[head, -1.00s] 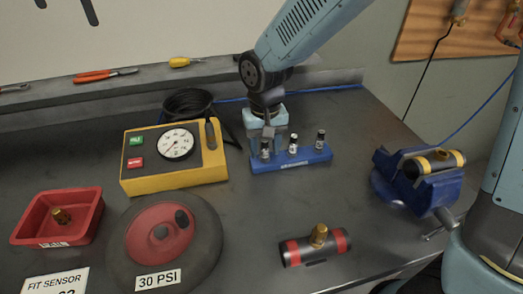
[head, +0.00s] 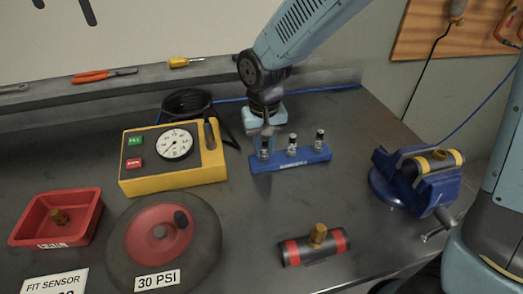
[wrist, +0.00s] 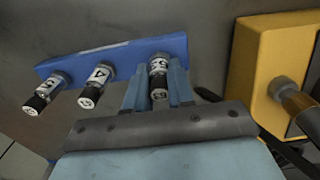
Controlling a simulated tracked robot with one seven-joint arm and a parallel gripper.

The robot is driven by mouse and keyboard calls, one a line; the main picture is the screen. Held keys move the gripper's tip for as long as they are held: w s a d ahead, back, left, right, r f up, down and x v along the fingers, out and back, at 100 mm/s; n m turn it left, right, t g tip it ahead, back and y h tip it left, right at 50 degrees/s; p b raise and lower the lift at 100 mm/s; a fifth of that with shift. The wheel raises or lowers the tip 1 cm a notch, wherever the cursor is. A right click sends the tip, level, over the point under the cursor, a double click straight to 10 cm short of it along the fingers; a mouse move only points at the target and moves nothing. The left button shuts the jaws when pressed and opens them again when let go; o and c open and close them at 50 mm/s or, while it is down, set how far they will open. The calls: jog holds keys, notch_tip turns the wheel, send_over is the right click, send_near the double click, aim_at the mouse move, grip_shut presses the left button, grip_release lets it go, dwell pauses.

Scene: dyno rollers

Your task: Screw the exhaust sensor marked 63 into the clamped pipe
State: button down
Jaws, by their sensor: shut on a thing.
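A blue rack (head: 290,160) holds three small sensors with black caps. My gripper (wrist: 159,92) is shut on the sensor at the rack's left end in the head view (head: 265,150). In the wrist view this held sensor (wrist: 158,72) is the rightmost, with one finger on each side. It is upright at its place in the rack; its small mark looks like 63 but is hard to read. The other two sensors (head: 292,146) (head: 319,141) stand free beside it. The clamped pipe (head: 446,158), with yellow bands and a dark opening on top, lies in a blue vise (head: 420,190).
A yellow gauge box (head: 170,180) stands left of the rack, with a black cable coil behind it. A red tray (head: 85,225), a wheel (head: 205,245) and a loose red-banded pipe (head: 333,250) lie in front. The bench between rack and vise is clear.

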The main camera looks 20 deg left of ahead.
jog(key=shift+w+r, duration=0.1)
jog(key=shift+r, duration=2.8)
